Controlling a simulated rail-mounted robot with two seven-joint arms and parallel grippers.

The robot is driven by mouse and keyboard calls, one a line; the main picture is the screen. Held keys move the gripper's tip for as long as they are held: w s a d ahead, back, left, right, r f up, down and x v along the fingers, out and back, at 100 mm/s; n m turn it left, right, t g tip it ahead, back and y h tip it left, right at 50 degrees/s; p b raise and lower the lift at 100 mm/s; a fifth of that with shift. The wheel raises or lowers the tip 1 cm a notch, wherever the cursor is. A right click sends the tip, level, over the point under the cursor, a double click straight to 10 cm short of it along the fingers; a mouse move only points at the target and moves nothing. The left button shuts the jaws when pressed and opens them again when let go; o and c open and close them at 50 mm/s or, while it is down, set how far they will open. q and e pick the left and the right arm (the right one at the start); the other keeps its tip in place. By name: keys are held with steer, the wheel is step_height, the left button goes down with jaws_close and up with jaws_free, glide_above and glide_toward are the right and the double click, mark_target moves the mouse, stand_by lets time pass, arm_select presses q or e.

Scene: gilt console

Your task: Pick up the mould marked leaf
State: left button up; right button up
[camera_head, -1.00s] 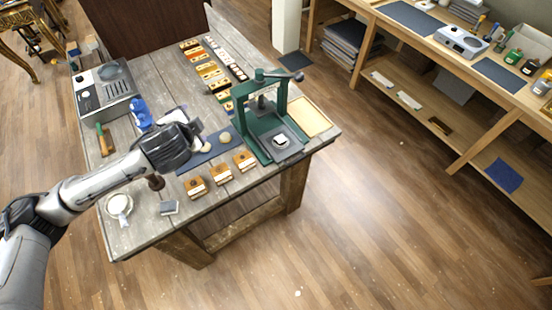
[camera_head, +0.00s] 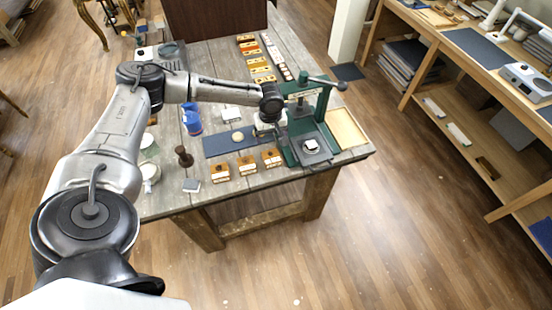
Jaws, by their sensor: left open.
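Three small wooden moulds with pale label fronts stand in a row near the table's front edge: a left one (camera_head: 220,173), a middle one (camera_head: 246,166) and a right one (camera_head: 272,158). Their markings are too small to read, so I cannot tell which is the leaf. My left gripper (camera_head: 264,128) is open, over the right end of the dark blue mat (camera_head: 216,145), just behind the right mould and beside the green press. Its fingertips are small and partly hidden by the wrist. My right gripper is not in view.
The green press (camera_head: 324,136) with its lever stands close right of my gripper. A pale round lump (camera_head: 238,137) lies on the mat. A dark stamp (camera_head: 184,156), a grey block (camera_head: 192,185) and a blue bottle (camera_head: 192,122) stand left. Rows of coloured blocks (camera_head: 259,68) lie behind.

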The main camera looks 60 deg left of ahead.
mark_target(272, 157)
arm_select(q)
steer(key=shift+n, duration=0.6)
step_height(272, 157, down, 8)
steer(key=shift+f, duration=0.15)
steer(key=shift+s+d+f, duration=0.1)
steer(key=shift+d+f, duration=0.05)
steer(key=shift+f, duration=1.25)
steer(key=shift+d+f, duration=0.1)
steer(key=shift+f, duration=1.25)
steer(key=shift+c, duration=0.2)
steer(key=c, duration=0.6)
steer(key=shift+c, duration=0.4)
steer(key=shift+r, duration=0.1)
